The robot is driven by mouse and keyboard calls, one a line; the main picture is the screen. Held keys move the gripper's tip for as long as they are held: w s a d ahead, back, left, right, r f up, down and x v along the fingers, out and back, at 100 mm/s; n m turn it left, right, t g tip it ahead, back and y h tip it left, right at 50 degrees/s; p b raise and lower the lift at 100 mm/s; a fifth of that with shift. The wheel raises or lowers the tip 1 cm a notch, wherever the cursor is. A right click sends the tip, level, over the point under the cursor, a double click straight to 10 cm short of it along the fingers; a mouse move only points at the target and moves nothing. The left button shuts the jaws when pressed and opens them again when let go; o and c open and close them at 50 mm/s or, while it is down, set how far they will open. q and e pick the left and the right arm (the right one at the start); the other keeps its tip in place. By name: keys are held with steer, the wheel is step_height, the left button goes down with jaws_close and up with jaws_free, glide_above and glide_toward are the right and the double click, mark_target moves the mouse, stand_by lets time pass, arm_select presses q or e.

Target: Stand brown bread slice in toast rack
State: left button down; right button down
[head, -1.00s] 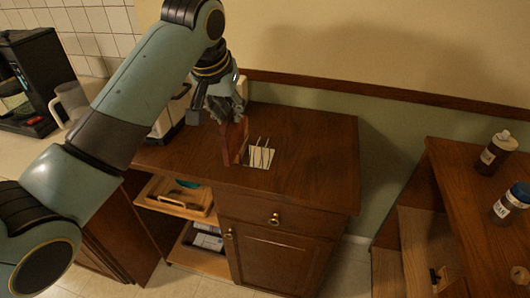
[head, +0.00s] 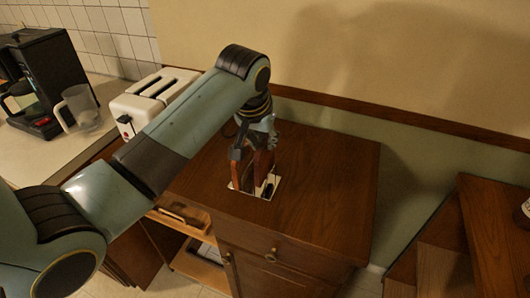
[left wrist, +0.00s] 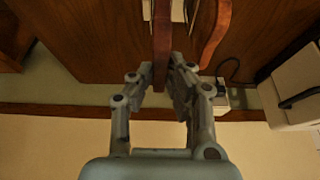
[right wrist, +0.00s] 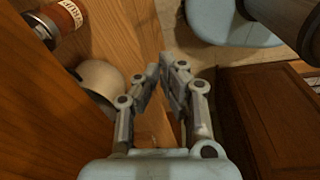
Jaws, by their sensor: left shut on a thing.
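My left gripper (head: 254,150) is shut on a brown bread slice (head: 265,163) at the toast rack (head: 274,184), which has a white base. In the left wrist view the held slice (left wrist: 162,35) is upright between the fingertips (left wrist: 163,75). A second brown slice (head: 237,173) stands upright at the rack's left side, and it also shows in the left wrist view (left wrist: 214,35). The gripper and slices hide most of the rack's wires, and I cannot tell how deep the held slice sits. My right gripper (right wrist: 160,72) is empty, its fingertips nearly together.
A white toaster (head: 170,88), a clear mug (head: 85,108) and a black coffee maker (head: 50,80) stand on the counter at left. The wooden cabinet top (head: 330,185) is clear to the right of the rack. A labelled jar (right wrist: 60,20) lies in the right wrist view.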

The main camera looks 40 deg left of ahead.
mark_target(265, 153)
arm_select(q)
steer(key=f, duration=0.3)
steer(key=shift+w+f, duration=0.2)
steer(key=shift+f, duration=0.2)
steer(key=shift+s+f, duration=0.1)
arm_select(e)
steer(key=shift+w+a+r, duration=0.15)
steer(key=shift+w, duration=0.4)
steer(key=shift+w+a+r, duration=0.1)
steer(key=shift+w+r, duration=0.05)
steer(key=shift+w, duration=0.35)
arm_select(q)
steer(key=c, duration=1.3)
jaws_free()
steer(key=shift+f, duration=0.1)
arm_select(e)
steer(key=shift+s, duration=0.4)
